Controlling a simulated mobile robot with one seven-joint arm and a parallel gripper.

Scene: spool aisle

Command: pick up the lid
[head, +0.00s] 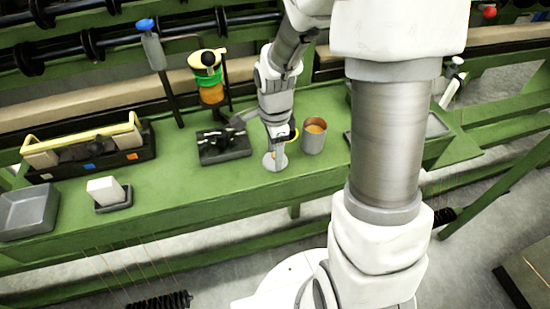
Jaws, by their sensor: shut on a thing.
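A round pale grey lid (275,162) is at the front of the green bench, just left of an open grey canister (313,139) with orange-brown contents. My gripper (279,152) points down and is shut on the lid from above. The lid's handle is mostly hidden by the fingers. I cannot tell whether the lid touches the bench top or hangs just above it.
A dark fixture (224,147) lies to the left of my gripper, with a yellow-and-orange spool-like item (209,80) behind it. Further left are a white block (105,190) on a dark base, a grey tray (28,212) and a yellow-handled caddy (85,148). The bench front between block and lid is clear.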

